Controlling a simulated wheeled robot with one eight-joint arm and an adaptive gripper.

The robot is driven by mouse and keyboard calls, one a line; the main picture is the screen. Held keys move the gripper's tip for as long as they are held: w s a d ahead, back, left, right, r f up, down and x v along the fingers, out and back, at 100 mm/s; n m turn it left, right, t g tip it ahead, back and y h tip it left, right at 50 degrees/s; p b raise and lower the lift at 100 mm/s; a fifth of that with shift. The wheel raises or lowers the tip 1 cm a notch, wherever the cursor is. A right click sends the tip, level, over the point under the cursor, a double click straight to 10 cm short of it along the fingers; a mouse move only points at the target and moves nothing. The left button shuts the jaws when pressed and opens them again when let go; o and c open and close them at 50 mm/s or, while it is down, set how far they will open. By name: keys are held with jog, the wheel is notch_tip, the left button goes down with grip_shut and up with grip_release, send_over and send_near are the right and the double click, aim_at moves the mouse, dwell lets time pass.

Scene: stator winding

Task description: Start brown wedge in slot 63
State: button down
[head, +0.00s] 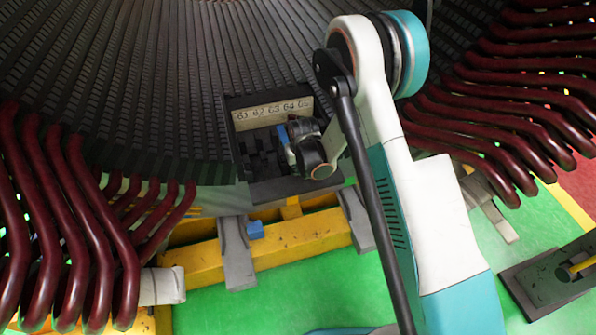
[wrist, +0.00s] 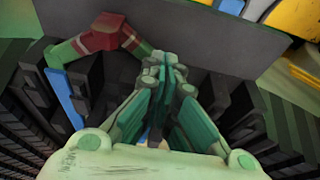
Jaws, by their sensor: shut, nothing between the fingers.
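The slot row sits under a cream label plate (head: 270,113) marked 61 to 65 in the head view, so slot 63 is near its middle. My gripper (wrist: 166,62) is shut and empty over the dark slot teeth in the wrist view. In the head view my wrist covers part of the slots, and the fingertips cannot be made out. A bent red-brown and green piece (wrist: 104,36) lies just left of the fingertips, with a blue strip (wrist: 64,98) beside it in the wrist view. I cannot clearly pick out the brown wedge; my gripper hides the slots beneath it.
Dark red coil ends (head: 75,215) stand left of the slots, and more (head: 500,110) stand to the right. A dark plate (head: 540,283) lies at far right. Green floor is open below.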

jog(key=shift+w+a, duration=0.2)
jog(key=shift+w, duration=0.55)
jog(key=shift+w+a+r, duration=0.1)
jog(key=shift+w+r, duration=0.05)
jog(key=shift+w, duration=0.2)
jog(key=shift+s, duration=0.1)
